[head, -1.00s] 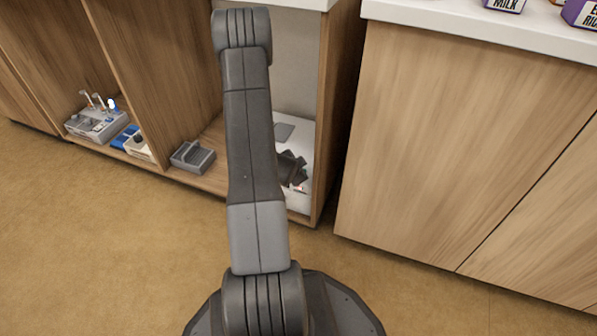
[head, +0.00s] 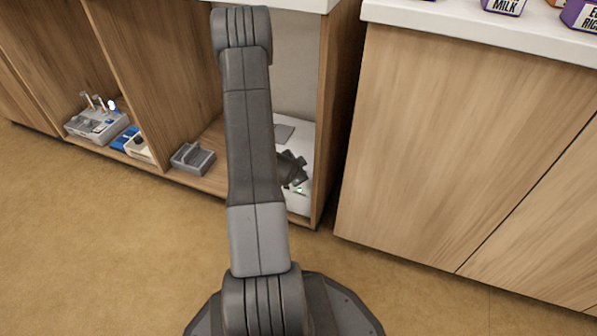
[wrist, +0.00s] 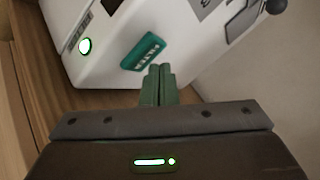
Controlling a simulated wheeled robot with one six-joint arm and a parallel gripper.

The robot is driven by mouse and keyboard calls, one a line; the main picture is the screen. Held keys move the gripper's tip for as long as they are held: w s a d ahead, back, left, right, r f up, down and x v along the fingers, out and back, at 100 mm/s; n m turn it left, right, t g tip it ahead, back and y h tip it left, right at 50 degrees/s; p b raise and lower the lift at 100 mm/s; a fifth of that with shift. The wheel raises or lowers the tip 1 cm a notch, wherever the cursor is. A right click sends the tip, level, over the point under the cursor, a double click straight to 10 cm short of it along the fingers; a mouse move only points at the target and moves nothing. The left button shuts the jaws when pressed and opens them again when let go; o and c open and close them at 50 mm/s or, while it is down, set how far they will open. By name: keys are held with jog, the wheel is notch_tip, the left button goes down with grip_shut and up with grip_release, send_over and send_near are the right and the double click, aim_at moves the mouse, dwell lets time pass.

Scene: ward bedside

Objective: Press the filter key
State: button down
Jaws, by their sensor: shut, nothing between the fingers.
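The white machine (wrist: 185,35) fills the upper part of the wrist view, and part of it shows in the head view (head: 297,202) inside the open cabinet bay. A teal-green key (wrist: 143,51) with small lettering, too blurred to read surely, sits on its front face. A round button (wrist: 84,46) with a green-lit ring is left of the key. My gripper (wrist: 160,70) is shut and empty, its fingertips just below and right of the green key. I cannot tell whether they touch it. In the head view my gripper is partly hidden behind my arm.
A grey cradle-like holder (head: 193,158) sits left of my arm on the cabinet floor. A grey box with knobs (head: 96,124) and a blue item (head: 125,137) are farther left. The cabinet's upright side panel (head: 335,110) stands close on the right.

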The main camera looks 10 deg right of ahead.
jog(key=shift+r, duration=0.25)
notch_tip(320, 180, up, 5)
jog(key=p, duration=0.3)
jog(key=shift+p, duration=0.3)
jog(key=shift+f, duration=0.1)
jog(key=shift+a, duration=0.1)
dwell(0.6)
